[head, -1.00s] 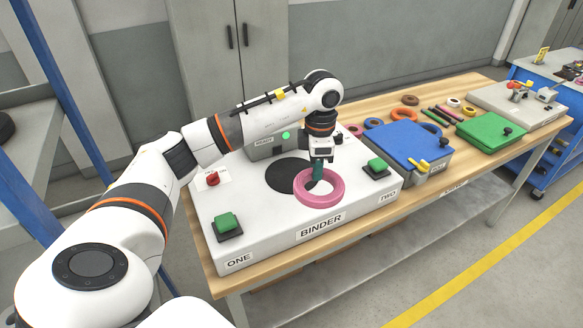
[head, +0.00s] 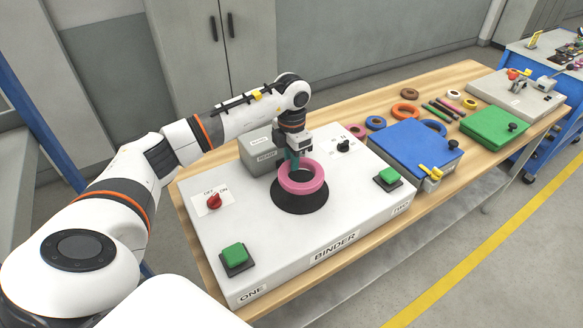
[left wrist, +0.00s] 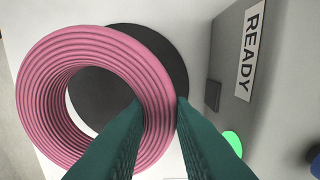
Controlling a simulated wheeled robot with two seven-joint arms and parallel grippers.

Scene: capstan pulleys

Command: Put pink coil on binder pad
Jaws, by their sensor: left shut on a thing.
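The pink coil (head: 302,187) is a ribbed ring over the black round pad (head: 300,203) of the white binder (head: 350,205). My left gripper (head: 293,162) comes from above and is shut on the far side of the coil's ring. In the left wrist view the green fingers (left wrist: 160,112) pinch the wall of the coil (left wrist: 45,105), one inside the hole and one outside. The pad (left wrist: 165,48) shows behind the coil, which lies off-centre on it there. I cannot tell whether the coil touches the pad. My right gripper is not in view.
The binder has a red switch (head: 213,201), green buttons at front left (head: 234,256) and right (head: 389,177), and a grey READY box (head: 260,152) close behind the gripper. A blue case (head: 412,148), green case (head: 495,130) and loose coils lie to the right.

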